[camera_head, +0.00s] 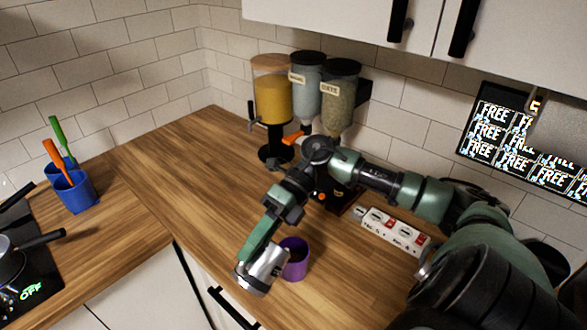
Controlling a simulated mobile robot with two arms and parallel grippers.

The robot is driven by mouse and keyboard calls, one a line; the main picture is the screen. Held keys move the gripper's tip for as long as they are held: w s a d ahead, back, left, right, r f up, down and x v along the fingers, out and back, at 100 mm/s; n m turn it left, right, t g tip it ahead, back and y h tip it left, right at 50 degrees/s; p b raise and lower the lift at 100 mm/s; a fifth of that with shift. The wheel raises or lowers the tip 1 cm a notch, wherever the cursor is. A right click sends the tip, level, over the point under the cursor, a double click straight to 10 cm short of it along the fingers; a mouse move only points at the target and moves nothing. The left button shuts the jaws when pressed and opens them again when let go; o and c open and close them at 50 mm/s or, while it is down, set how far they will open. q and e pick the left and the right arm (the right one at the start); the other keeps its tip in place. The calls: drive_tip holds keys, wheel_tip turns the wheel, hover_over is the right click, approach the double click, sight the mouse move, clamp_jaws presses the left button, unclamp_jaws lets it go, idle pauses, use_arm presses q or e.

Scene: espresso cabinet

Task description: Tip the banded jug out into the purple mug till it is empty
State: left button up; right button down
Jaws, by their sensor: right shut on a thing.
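The silver jug (262,272) is at the counter's front edge, tilted in my right gripper (261,244). My right gripper is shut on it, with the green finger reaching down to the jug's upper side. The purple mug (297,262) stands upright on the wooden counter just right of the jug, partly hidden behind it. The jug's near end overhangs the counter edge in the picture. I cannot see inside the jug or mug, nor any stream between them. My left gripper is not in view.
Dispensers (272,100) stand against the tiled wall. A power strip (392,232) lies right of the mug. A blue cup with utensils (75,190) and a pan on the hob (12,262) are at left. The wooden counter (170,165) is clear in the middle.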

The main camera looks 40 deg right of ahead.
drive_tip(key=shift+w+d+r+y, duration=0.1)
drive_tip(key=shift+d+r+y, duration=0.5)
drive_tip(key=shift+d+y, duration=0.2)
